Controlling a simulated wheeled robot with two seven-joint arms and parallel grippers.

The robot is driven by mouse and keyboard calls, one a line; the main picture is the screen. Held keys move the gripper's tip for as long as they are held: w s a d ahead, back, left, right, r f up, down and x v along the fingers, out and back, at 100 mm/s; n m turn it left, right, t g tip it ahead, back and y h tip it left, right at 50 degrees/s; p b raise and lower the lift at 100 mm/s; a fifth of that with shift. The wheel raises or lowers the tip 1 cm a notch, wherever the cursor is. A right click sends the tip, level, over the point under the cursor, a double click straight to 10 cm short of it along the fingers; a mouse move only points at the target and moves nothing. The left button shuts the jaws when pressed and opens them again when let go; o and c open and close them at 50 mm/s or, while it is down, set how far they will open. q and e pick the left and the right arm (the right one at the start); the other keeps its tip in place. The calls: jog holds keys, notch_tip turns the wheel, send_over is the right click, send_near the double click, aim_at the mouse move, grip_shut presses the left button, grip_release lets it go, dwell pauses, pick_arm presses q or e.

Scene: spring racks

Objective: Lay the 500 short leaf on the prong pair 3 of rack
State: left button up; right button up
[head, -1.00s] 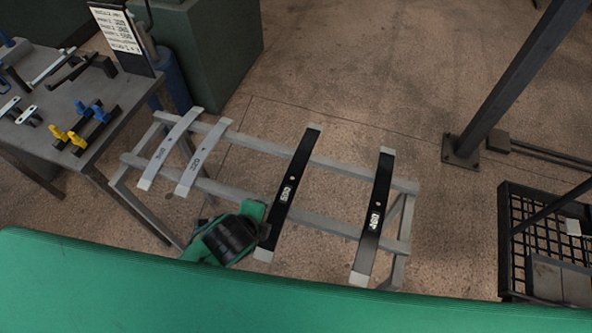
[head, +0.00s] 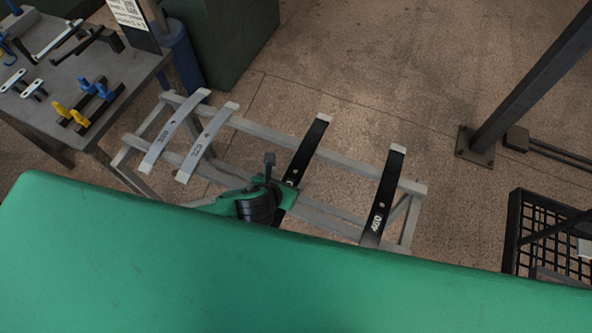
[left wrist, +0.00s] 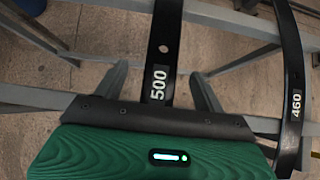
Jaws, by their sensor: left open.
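The 500 leaf (head: 310,144) is a black, slightly curved strip with pale ends. It lies across the two rails of a grey stand (head: 262,126). My left gripper (head: 270,165) is over its near half and hides part of it in the head view. In the left wrist view, the leaf (left wrist: 166,40) with its white 500 label runs between the two open fingers (left wrist: 163,88), with a gap on each side. My right gripper is not in view. No prong pair can be made out clearly.
A black 460 leaf (head: 384,197) lies on the stand to the right; it also shows in the left wrist view (left wrist: 292,70). Two grey leaves (head: 175,130) (head: 207,143) lie to the left. A tool table (head: 60,95) is at far left, a black mesh crate (head: 518,230) at right.

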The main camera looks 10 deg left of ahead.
aim_at(296, 171)
pick_arm(q)
jog(key=x, duration=0.3)
jog(key=shift+w, duration=0.15)
jog(key=x, duration=0.1)
jog(key=p+x, duration=0.1)
jog(key=x, duration=0.2)
jog(key=shift+w+d+r+p, duration=0.15)
jog(key=shift+w+d+p, duration=0.15)
jog(key=shift+w+p, duration=0.1)
jog(key=shift+w+f, duration=0.25)
jog(key=shift+f, duration=0.1)
jog(key=shift+c, duration=0.9)
grip_shut()
jog(key=shift+w+r, duration=0.1)
jog(key=shift+r, duration=0.05)
